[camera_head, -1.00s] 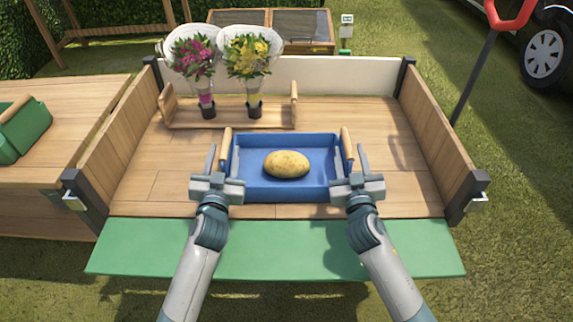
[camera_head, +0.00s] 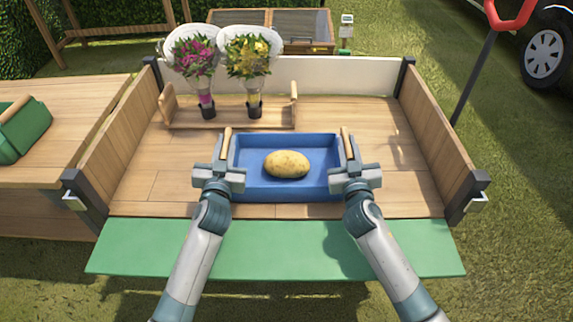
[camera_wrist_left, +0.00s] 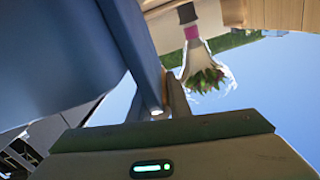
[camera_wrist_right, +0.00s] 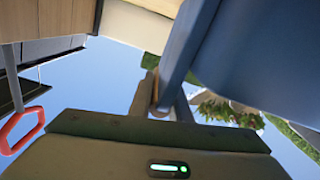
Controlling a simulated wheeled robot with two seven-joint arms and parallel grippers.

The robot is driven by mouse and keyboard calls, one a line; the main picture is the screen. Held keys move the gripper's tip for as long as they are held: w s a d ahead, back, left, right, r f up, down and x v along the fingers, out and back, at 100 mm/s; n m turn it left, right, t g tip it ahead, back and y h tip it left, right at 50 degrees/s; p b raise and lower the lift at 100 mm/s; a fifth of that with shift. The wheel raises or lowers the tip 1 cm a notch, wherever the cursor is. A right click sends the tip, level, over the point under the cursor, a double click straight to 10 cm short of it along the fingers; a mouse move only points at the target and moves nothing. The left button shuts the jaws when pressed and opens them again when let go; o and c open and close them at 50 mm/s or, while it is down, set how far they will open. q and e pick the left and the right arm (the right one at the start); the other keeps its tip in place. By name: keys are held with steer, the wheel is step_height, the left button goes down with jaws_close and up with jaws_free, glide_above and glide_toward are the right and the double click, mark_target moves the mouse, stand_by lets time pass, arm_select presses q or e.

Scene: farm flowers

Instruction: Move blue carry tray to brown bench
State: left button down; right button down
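The blue carry tray (camera_head: 287,196) sits on the wooden cart bed near its front edge, with a potato (camera_head: 287,164) in it. It has a wooden handle at each side. My left gripper (camera_head: 222,160) is shut on the tray's left handle (camera_head: 227,143). My right gripper (camera_head: 350,160) is shut on its right handle (camera_head: 346,143). The blue tray wall also shows close up in the left wrist view (camera_wrist_left: 60,60) and the right wrist view (camera_wrist_right: 250,55). A brown wooden bench-like surface (camera_head: 65,100) stands left of the cart.
A green carrier (camera_head: 30,135) stands on the left surface. A wooden carrier (camera_head: 230,115) with two bouquets stands behind the blue tray. The cart's left side wall (camera_head: 120,140) rises between the tray and the left surface. The green front flap (camera_head: 280,250) is down and clear.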

arm_select(q)
steer(key=shift+r, duration=0.2)
arm_select(e)
steer(key=shift+r, duration=0.2)
